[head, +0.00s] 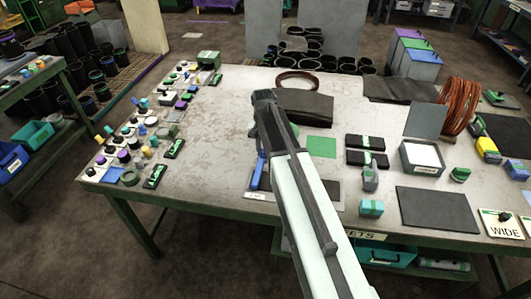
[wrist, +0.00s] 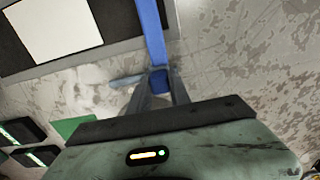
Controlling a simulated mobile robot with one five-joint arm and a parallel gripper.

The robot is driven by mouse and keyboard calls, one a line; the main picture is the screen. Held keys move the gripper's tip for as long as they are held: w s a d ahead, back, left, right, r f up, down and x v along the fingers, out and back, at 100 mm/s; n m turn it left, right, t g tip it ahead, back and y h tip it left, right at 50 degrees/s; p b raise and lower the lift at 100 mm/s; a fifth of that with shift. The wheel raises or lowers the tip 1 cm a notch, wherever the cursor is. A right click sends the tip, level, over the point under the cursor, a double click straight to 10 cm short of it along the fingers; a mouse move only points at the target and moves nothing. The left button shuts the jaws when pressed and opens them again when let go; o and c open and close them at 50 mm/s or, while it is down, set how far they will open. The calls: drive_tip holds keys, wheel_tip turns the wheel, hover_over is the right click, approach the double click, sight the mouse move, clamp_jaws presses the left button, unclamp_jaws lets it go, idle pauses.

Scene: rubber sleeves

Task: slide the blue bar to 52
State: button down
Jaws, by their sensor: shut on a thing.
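The blue bar (head: 259,172) is a thin strip near the front middle of the table, just left of my arm in the head view. In the wrist view the blue bar (wrist: 151,30) runs from the top edge down to a small blue block between my fingertips. My gripper (wrist: 159,82) is shut on this blue block, close above the worn tabletop. In the head view my arm hides most of the gripper and what lies behind it. A small label (head: 257,196) sits at the table's front edge by the bar; I cannot read a 52 anywhere.
A dark mat with a white sheet (wrist: 52,28) lies left of the bar in the wrist view. A green square (head: 321,146) and black cases (head: 366,158) lie right of my arm. Many small parts (head: 128,156) crowd the table's left side. Bare tabletop (head: 222,130) lies between.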

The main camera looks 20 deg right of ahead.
drive_tip(key=shift+w+a, duration=0.2)
drive_tip(key=shift+a, duration=0.25)
drive_tip(key=c, duration=1.2)
unclamp_jaws()
drive_tip(key=shift+s+d, duration=0.1)
drive_tip(key=shift+d, duration=0.1)
drive_tip(key=shift+r, duration=0.2)
wheel_tip(320, 180, up, 8)
drive_tip(key=p, duration=0.8)
drive_tip(key=shift+f, duration=0.3)
drive_tip(key=shift+a, duration=0.1)
